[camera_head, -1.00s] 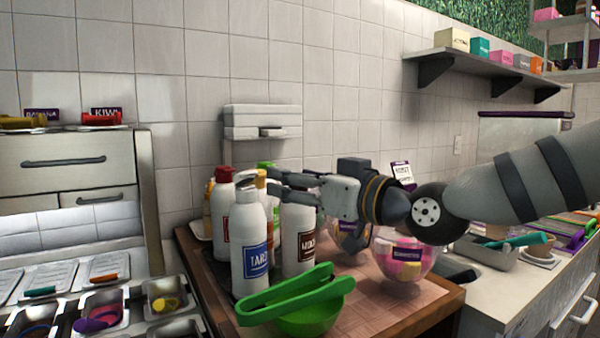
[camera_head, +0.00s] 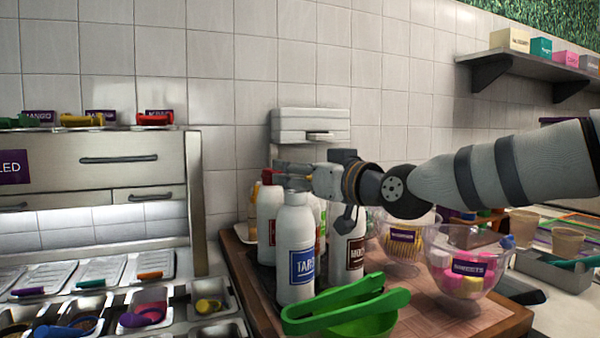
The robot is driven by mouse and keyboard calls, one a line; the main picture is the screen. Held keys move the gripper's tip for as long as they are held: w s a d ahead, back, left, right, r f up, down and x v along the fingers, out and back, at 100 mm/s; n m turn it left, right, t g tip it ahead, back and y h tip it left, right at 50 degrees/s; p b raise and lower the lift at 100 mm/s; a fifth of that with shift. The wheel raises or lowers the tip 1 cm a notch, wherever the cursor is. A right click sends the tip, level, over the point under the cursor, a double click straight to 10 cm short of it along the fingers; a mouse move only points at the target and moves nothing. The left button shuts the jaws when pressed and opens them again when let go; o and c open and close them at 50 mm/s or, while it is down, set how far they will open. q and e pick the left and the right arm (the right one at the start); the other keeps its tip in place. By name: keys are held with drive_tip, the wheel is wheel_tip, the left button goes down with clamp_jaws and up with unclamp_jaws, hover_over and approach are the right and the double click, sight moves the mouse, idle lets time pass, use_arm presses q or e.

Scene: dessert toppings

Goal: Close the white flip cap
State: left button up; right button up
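A white bottle with a blue label (camera_head: 296,255) and a white top (camera_head: 297,197) stands upright at the front of the bottle group. A second white bottle with a dark brown label (camera_head: 350,258) stands to its right; its top is hidden by my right gripper. I cannot tell which one bears the flip cap, or whether that cap is open. My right gripper (camera_head: 284,172) reaches in from the right at the height of the bottle tops, its fingers just above and behind the blue-label bottle's top. Its finger gap is too small and overlapped to judge. My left gripper is out of view.
A red-capped bottle (camera_head: 267,215) stands close behind. Green tongs (camera_head: 345,312) lie over a green bowl (camera_head: 362,328) in front. Glass bowls of toppings (camera_head: 468,275) stand to the right on the wooden board (camera_head: 505,325). A dispenser (camera_head: 310,127) hangs on the wall.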

drive_tip(key=c, duration=0.9)
drive_tip(key=shift+d+f+t, duration=0.1)
drive_tip(key=shift+f+t, duration=0.2)
drive_tip(key=shift+f, duration=0.2)
drive_tip(key=shift+s+d+f+t+y+b, duration=0.1)
drive_tip(key=shift+f+t+y+b, duration=0.35)
drive_tip(key=shift+t+b, duration=0.15)
drive_tip(key=shift+s+d+f+t+y+b, duration=0.1)
drive_tip(key=shift+f+t+y+b, duration=0.3)
drive_tip(key=shift+t+b, duration=0.2)
drive_tip(key=shift+s+r, duration=0.15)
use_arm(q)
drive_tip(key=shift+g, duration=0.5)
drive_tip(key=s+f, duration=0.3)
use_arm(e)
drive_tip(key=shift+s+r+t+y, duration=0.1)
drive_tip(key=shift+r+t+y, duration=0.15)
drive_tip(key=shift+t, duration=0.05)
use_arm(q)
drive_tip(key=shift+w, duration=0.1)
use_arm(e)
drive_tip(key=o, duration=1.2)
drive_tip(key=shift+c, duration=0.2)
drive_tip(key=v, duration=1.2)
